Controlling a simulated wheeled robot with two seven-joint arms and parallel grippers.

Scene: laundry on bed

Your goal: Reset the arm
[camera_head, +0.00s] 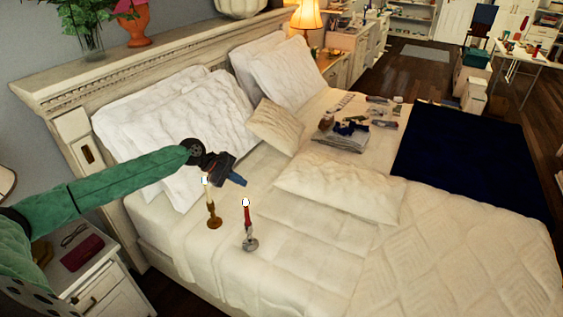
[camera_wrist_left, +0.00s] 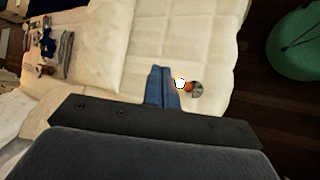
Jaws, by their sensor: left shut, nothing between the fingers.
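My left arm (camera_head: 125,180) is in a green sleeve and reaches in from the left over the bed's near left corner in the head view. My left gripper (camera_head: 241,181) is shut and empty, held above the bed near two candlesticks. It also shows in the left wrist view, where its blue fingers (camera_wrist_left: 162,85) are together. A brass candlestick (camera_head: 213,215) with a pale candle and a silver candlestick (camera_head: 249,238) with a red candle stand on the bed below the gripper. One candlestick (camera_wrist_left: 196,89) shows beside the fingertips in the wrist view. My right gripper is not in view.
The bed (camera_head: 310,250) has white pillows (camera_head: 180,125), a dark blue blanket (camera_head: 465,155) and folded clothes (camera_head: 345,135) with small items. A white nightstand (camera_head: 95,285) stands at the lower left, holding a dark red item (camera_head: 82,252). The near bedspread is mostly clear.

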